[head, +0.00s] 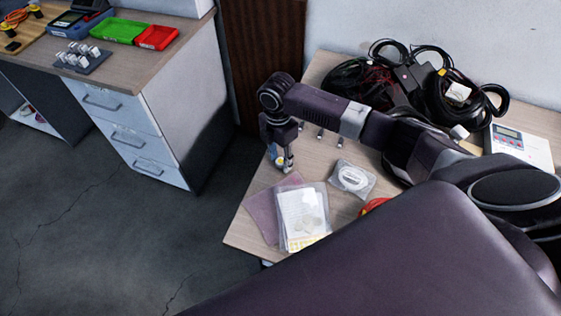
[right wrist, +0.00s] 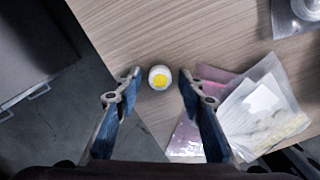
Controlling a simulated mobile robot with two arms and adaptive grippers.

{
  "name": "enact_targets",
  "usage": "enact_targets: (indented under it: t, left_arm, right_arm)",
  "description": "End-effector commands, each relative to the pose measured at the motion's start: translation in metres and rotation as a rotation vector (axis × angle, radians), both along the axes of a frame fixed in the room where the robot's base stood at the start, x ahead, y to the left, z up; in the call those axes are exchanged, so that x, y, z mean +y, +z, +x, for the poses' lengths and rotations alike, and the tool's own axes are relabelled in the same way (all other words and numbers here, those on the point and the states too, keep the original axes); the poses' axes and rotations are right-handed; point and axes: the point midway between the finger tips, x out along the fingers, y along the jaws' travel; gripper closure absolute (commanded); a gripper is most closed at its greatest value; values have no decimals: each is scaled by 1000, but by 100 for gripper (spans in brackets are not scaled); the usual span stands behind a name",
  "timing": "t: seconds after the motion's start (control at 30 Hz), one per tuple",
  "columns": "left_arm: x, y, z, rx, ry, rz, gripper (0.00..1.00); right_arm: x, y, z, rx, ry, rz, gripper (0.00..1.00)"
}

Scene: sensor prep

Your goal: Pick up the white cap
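The white cap (right wrist: 160,77) shows in the right wrist view as a small round white piece with a yellow centre, on the wooden table near its edge. My right gripper (right wrist: 159,90) is open, with its two blue-padded fingers to either side of the cap in that picture and nothing between them. The height of the fingers above the cap is hard to tell. In the head view my right gripper (head: 284,166) points down over the near left part of the table, and it partly hides the spot around the cap. My left gripper is not in view.
Clear and pink bags (head: 303,216) lie close to the gripper, with another small bag (head: 352,179) to the right. Black cables (head: 455,100) and a meter box (head: 520,147) stand farther back. A drawer desk (head: 165,125) with green and red trays is at left.

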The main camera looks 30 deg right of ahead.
Motion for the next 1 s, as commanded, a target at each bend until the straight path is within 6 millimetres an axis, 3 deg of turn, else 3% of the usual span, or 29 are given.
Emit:
enact_targets:
  t: [0.2, 0.67, 0.83, 1.0]
  left_arm:
    - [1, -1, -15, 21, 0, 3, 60]
    - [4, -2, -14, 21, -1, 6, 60]
    - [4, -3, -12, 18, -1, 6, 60]
    - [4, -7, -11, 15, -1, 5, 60]
  right_arm:
    - [0, 0, 0, 0, 0, 0, 89]
    - [0, 9, 1, -3, 0, 1, 89]
    - [0, 32, 1, -4, 0, 0, 89]
    - [0, 75, 2, -7, 1, 1, 89]
